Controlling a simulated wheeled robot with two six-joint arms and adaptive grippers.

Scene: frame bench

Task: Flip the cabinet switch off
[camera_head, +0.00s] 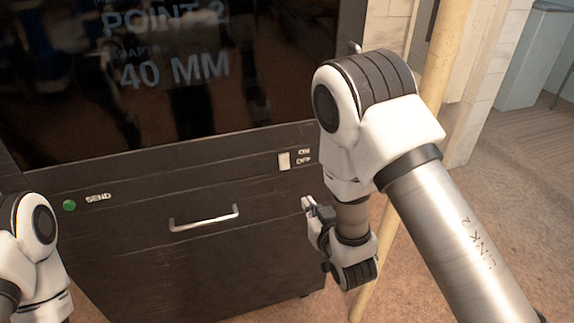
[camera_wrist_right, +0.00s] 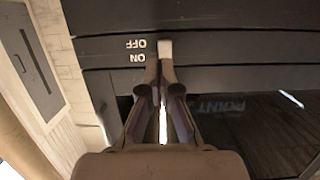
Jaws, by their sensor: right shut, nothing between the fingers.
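The cabinet switch (camera_head: 284,161) is a small white rocker on the dark cabinet front, left of the ON and OFF labels. Which way it is set I cannot tell. In the right wrist view, which is upside down, the switch (camera_wrist_right: 165,48) lies just beyond the fingertips. My right gripper (camera_head: 308,205) is in front of the cabinet, below and right of the switch in the head view. Its fingers (camera_wrist_right: 164,78) are shut and empty. Whether they touch the switch I cannot tell. Part of my left arm shows at the left edge; its gripper is out of view.
The dark cabinet (camera_head: 130,240) has a green SEND button (camera_head: 69,205) and a drawer handle (camera_head: 204,219) below a dark screen (camera_head: 180,80) reading "40 MM". A pale wooden pole (camera_head: 443,55) stands behind my right arm. Brown floor (camera_head: 525,190) is open at the right.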

